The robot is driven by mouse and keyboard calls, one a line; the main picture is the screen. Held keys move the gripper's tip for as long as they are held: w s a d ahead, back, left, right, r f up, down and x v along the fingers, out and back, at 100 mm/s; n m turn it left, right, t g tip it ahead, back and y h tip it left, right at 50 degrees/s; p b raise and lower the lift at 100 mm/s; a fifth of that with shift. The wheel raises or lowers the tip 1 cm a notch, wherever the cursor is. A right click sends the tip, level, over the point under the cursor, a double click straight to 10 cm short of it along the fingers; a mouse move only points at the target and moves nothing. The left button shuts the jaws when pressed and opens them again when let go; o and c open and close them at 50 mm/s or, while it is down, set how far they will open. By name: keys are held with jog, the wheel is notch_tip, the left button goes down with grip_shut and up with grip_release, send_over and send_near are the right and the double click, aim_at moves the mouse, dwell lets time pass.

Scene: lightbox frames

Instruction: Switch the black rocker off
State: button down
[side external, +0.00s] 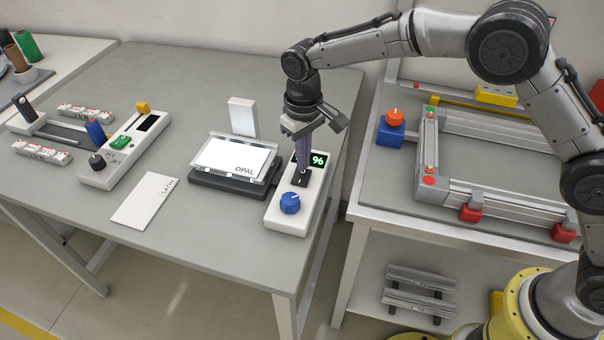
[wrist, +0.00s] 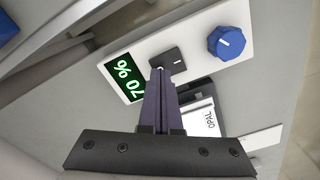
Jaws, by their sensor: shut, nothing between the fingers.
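The black rocker (side external: 302,178) is set in the white control box (side external: 284,217), between the blue knob (side external: 290,203) and the green display (side external: 318,159). In the wrist view the rocker (wrist: 168,61) shows a small white mark on the side nearer the knob (wrist: 226,43). My gripper (side external: 304,165) is shut and empty, pointing down at the rocker. Its fingertips (wrist: 160,74) are at the rocker's display-side end; I cannot tell whether they touch. The display (wrist: 126,80) is lit and partly hidden, seeming to read 70 %. The OPAL panel (side external: 235,158) looks bright white.
A small white upright block (side external: 242,116) stands behind the panel. A SATIN card (side external: 146,200) lies to the left, and another control box (side external: 115,160) stands farther left. A metal frame (side external: 500,199) is on the right-hand bench. The front table surface is clear.

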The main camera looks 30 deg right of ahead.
jog(key=shift+f, duration=0.65)
dwell(0.3)
jog(key=shift+r, duration=3.55)
